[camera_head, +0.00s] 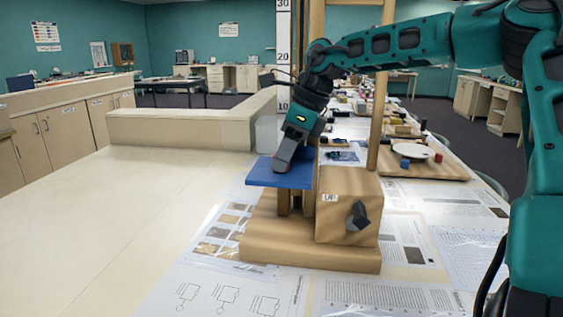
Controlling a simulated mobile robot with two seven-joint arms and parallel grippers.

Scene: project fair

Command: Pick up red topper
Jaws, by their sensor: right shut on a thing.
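My right gripper (284,160) reaches down from the upper right to the blue platform (262,174) on a wooden device. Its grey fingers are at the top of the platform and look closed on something. What they hold is hidden by the fingers, and I see no red on it. A small red thing (437,157) sits beside a white plate on a far wooden board; it is too small to tell whether it is a topper. My left gripper is out of view.
The wooden device (330,258) has a box marked UP with a dark crank (357,215), and tall posts with a ruler behind. Printed sheets (415,292) lie around it. A wooden board (410,171) holds a white plate (413,151). The pale tabletop (90,230) at left is clear.

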